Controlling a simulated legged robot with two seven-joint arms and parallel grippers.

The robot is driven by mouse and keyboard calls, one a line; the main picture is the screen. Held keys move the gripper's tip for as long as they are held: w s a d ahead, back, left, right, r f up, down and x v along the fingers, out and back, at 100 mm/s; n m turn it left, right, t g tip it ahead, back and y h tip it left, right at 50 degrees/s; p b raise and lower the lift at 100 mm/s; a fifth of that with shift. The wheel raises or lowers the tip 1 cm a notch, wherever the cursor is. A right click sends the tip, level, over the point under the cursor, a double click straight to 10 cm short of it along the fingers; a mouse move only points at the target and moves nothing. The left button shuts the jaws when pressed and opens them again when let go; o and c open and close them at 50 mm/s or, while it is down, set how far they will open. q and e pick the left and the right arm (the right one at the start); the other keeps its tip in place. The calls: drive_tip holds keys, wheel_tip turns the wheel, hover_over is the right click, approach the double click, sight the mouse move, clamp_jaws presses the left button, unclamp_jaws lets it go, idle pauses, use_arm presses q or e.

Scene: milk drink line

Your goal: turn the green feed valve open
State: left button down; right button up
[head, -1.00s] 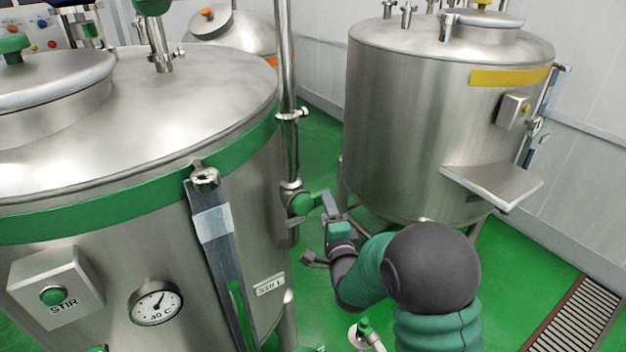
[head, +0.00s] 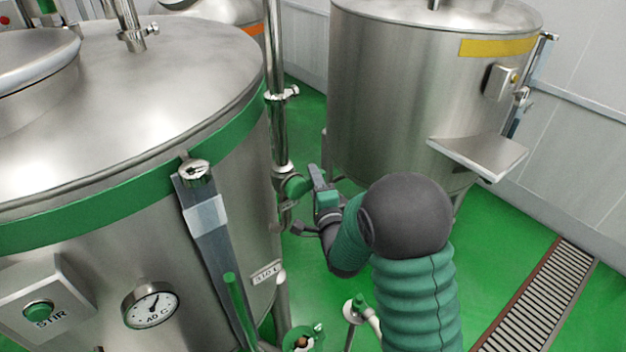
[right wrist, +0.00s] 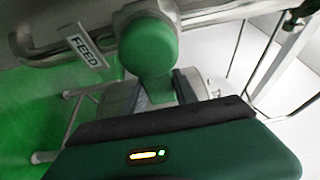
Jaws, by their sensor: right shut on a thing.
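The green feed valve (head: 295,187) sits low on the vertical steel pipe beside the large green-banded tank. In the right wrist view it has a round green knob (right wrist: 150,45) with a green handle pointing down, beside a tag reading FEED (right wrist: 85,47). My right gripper (head: 313,181) is at the valve's right side. In the right wrist view its two fingers (right wrist: 158,92) stand on either side of the green handle, shut on it. My left gripper is not in view.
The green-banded tank (head: 130,80) fills the left, with a STIR button box (head: 38,308) and a dial (head: 150,304). A second steel tank (head: 400,90) with a shelf (head: 480,153) stands behind my right arm. A floor drain (head: 535,300) lies at right.

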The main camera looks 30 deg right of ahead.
drive_tip(key=shift+a, duration=0.15)
clamp_jaws()
drive_tip(key=shift+d, duration=0.35)
drive_tip(key=shift+r, duration=0.1)
idle(0.4)
